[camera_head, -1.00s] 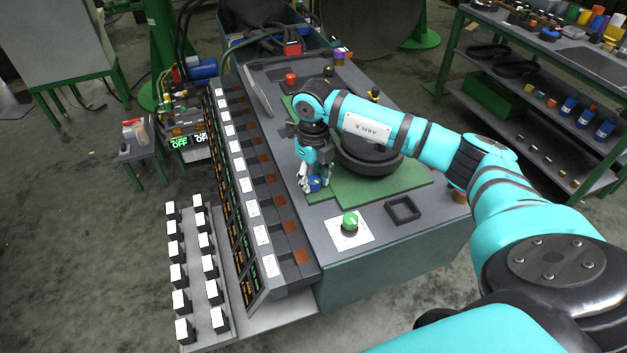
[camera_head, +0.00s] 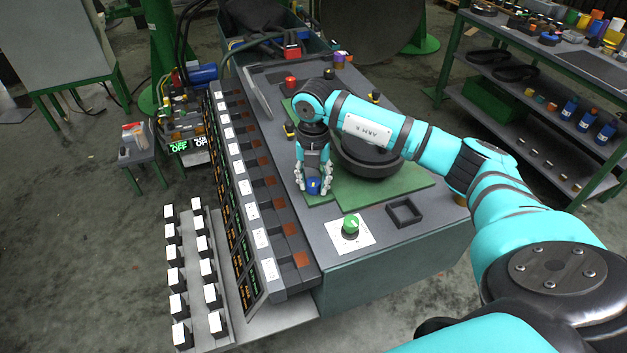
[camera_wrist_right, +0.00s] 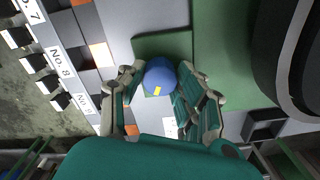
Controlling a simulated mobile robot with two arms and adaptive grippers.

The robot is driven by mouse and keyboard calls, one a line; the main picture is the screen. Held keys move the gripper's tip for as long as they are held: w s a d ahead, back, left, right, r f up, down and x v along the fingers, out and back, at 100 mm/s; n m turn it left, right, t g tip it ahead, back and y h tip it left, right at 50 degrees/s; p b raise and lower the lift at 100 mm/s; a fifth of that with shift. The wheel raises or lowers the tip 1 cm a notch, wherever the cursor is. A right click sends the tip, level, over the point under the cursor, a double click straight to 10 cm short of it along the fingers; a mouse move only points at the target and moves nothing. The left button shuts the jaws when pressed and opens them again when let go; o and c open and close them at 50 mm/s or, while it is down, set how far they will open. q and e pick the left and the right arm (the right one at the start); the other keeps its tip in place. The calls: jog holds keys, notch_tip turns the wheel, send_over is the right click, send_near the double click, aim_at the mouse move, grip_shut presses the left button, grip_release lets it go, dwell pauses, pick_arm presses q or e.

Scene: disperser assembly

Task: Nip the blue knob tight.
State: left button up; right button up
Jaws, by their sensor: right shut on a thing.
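The blue knob (camera_head: 313,187) sits on the green plate on the bench top. It has a small yellow mark, plain in the right wrist view (camera_wrist_right: 160,78). My right gripper (camera_head: 314,182) points down over the knob, with a finger on each side of it; in the right wrist view the fingers (camera_wrist_right: 158,88) flank the knob and are shut on it. My left gripper is not in view.
A green knob (camera_head: 351,224) on a white card and a dark square frame (camera_head: 404,212) are nearer the bench's front edge. A big dark round part (camera_head: 365,160) stands right of my gripper. A row of numbered bins (camera_head: 256,215) lines the left side.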

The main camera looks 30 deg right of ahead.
aim_at(314, 181)
jog(key=shift+w+r+m, duration=0.1)
jog(key=shift+m, duration=0.6)
jog(key=o, duration=1.1)
jog(key=shift+o, duration=0.2)
notch_tip(314, 181, up, 12)
